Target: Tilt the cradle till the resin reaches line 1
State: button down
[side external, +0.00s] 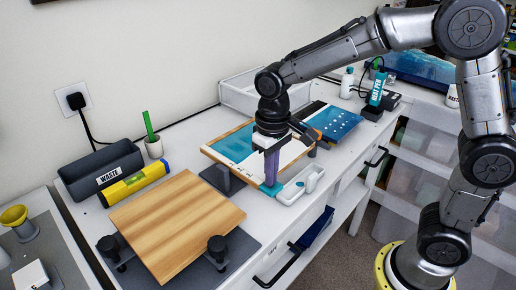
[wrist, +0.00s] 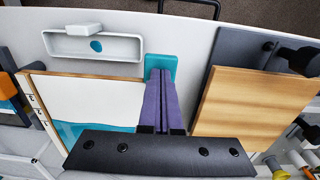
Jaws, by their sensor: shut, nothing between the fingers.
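The cradle is a wood-edged white board (side external: 291,153) on a dark stand, tilted. It shows in the wrist view as a white panel (wrist: 95,98) with small line marks on its left edge. Teal resin (side external: 232,146) covers its far part and shows along the lower part in the wrist view (wrist: 68,130). A teal tab (wrist: 163,62) sticks out at the cradle's near corner. My gripper (side external: 271,179) is shut and empty, its purple fingers pointing down at the tab; I cannot tell whether they touch it. I cannot read which line the resin meets.
A white tray (side external: 312,178) with a teal spot lies beside the cradle. A wooden panel (side external: 178,218) on black clamps stands at the front left. Behind it are a yellow level (side external: 135,184) and a waste bin (side external: 98,172). A blue board (side external: 337,121) lies behind right.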

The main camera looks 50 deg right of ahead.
jog(key=shift+r, duration=1.9)
jog(key=shift+d+r, duration=0.15)
jog(key=shift+r, duration=0.05)
jog(key=s+d+r+t, duration=0.2)
jog(key=s+d+r, duration=0.1)
jog(key=r, duration=0.3)
jog(key=s+d+f+t, duration=0.1)
jog(key=s+d, duration=0.1)
jog(key=s, duration=0.5)
jog(key=s+d+f+t, duration=0.1)
jog(key=s+d+t, duration=0.1)
jog(key=s, duration=0.6)
jog(key=shift+s+d+f+t, duration=0.15)
jog(key=shift+d+t, duration=0.15)
jog(key=shift+d, duration=0.1)
